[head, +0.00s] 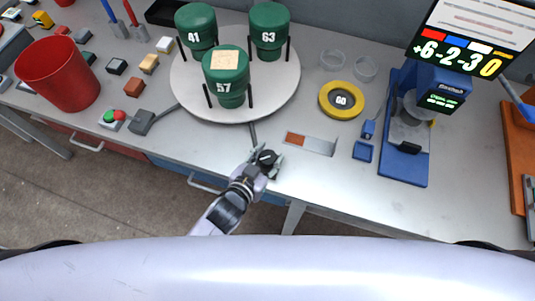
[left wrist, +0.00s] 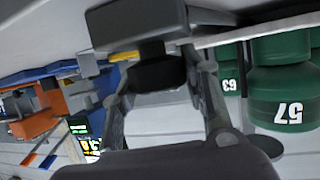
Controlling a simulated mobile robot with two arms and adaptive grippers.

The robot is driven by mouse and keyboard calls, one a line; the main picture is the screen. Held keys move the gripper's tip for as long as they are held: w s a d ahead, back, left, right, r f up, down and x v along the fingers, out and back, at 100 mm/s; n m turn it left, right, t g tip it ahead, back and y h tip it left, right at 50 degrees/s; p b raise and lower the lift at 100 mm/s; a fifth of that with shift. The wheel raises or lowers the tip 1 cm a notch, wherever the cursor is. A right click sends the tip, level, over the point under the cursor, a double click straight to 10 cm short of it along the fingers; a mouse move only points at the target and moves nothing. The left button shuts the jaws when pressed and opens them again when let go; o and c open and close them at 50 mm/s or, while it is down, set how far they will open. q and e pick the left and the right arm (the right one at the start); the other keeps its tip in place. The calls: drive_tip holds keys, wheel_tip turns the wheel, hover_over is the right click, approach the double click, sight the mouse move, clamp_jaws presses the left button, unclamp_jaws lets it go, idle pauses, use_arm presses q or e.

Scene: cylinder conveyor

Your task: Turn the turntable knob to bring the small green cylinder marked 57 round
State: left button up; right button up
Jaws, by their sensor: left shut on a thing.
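The white round turntable (head: 276,92) carries three green cylinders. The cylinder marked 57 (head: 226,88) stands at the front with a tan patch on top; 41 (head: 195,39) is at back left and 63 (head: 270,42) at back right. In the left wrist view, which is tilted over, cylinder 57 (left wrist: 289,112) and part of 63 (left wrist: 229,84) show at the right. My left gripper (head: 264,162) is shut on the black turntable knob (head: 267,157) at the front edge of the bench. The knob (left wrist: 157,73) also shows between the fingers in the wrist view. My right gripper is out of view.
A red bin (head: 58,73) and a red-green button box (head: 111,119) are at the left. A yellow ring marked GO (head: 342,100), a flat metal plate (head: 318,144) and a blue stand (head: 404,160) with a display are at the right. The bench front is mostly clear.

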use_arm(q)
drive_tip(key=shift+d+r, duration=0.1)
drive_tip(key=shift+d, duration=0.1)
idle(0.6)
drive_tip(key=o, duration=1.1)
drive_tip(key=shift+s, duration=0.1)
drive_tip(key=shift+a, duration=0.1)
drive_tip(key=v, duration=1.1)
drive_tip(key=shift+s+a+r, duration=0.15)
drive_tip(key=shift+s+r, duration=0.05)
drive_tip(key=shift+s, duration=0.15)
